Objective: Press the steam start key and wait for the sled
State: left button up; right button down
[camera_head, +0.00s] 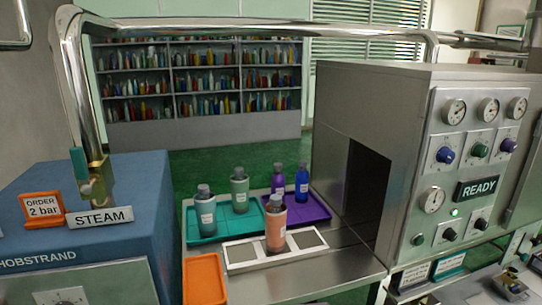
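A pale sled frame (243,265) sits on the steel shelf in front of the cabinet's dark tunnel opening (366,190). A salmon bottle (275,230) with a dark cap stands upright on it. The steel cabinet (409,150) has a READY sign (478,188) above a lit green lamp (455,212). A small green round button (418,239) is on its panel; I cannot tell whether it is the steam start key. A brass valve (98,184) with a teal lever (79,172) stands behind the STEAM plate (100,217). Neither gripper shows.
A teal tray (205,233) holds grey-green bottles, and a purple tray (318,208) holds purple and blue bottles. An empty orange tray (204,280) lies at the front. A blue boiler housing (130,255) fills the left. A chrome pipe (260,27) crosses above.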

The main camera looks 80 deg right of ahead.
aim_at(419, 239)
jog(key=z, duration=0.9)
jog(key=k+z, duration=0.1)
jog(key=z, duration=0.35)
jog(key=l+z, duration=0.1)
jog(key=z, duration=0.8)
jog(key=l+z, duration=0.1)
jog(key=z, duration=0.85)
jog(key=l+z, duration=0.1)
jog(key=z, duration=0.35)
